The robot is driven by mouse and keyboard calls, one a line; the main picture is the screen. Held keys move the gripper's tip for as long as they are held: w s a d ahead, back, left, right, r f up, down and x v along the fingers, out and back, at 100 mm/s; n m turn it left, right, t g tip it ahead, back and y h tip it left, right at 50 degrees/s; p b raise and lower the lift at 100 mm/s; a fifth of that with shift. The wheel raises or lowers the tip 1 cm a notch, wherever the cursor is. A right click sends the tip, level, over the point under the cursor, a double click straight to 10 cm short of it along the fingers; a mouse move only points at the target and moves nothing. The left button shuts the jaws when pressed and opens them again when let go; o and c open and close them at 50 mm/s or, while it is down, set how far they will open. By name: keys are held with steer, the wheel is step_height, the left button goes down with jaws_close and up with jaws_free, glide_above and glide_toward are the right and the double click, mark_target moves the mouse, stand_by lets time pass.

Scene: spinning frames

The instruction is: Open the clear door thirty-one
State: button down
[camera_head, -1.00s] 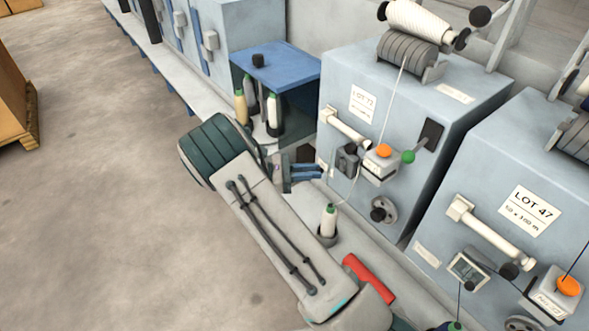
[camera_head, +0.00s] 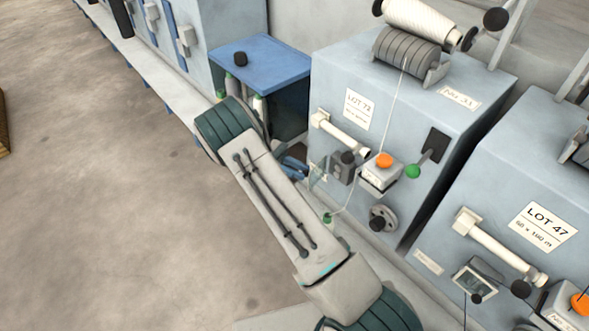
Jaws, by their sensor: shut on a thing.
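The spinning unit marked Nr. 31 (camera_head: 458,97) stands right of centre. A small clear door (camera_head: 318,177) shows as a faint see-through panel at the unit's lower left front, beside a dark grey block. It appears to stand out from the front; its exact angle is hard to tell. My gripper (camera_head: 295,167) is at the door's left side, with its blue fingers partly hidden behind my arm. It is shut on the clear door; the contact itself is hard to see.
A white handle bar (camera_head: 345,133), an orange button (camera_head: 384,160) and a green-knobbed lever (camera_head: 413,171) are close by on the front. A blue-topped stand (camera_head: 265,62) is behind my arm. The LOT 47 unit (camera_head: 480,181) is at right. Open floor lies left.

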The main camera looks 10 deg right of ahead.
steer(key=shift+w+d+r, duration=0.1)
steer(key=shift+d, duration=0.05)
steer(key=c, duration=1.3)
jaws_free()
steer(key=shift+d, duration=0.15)
steer(key=shift+a, duration=0.2)
steer(key=shift+a, duration=0.1)
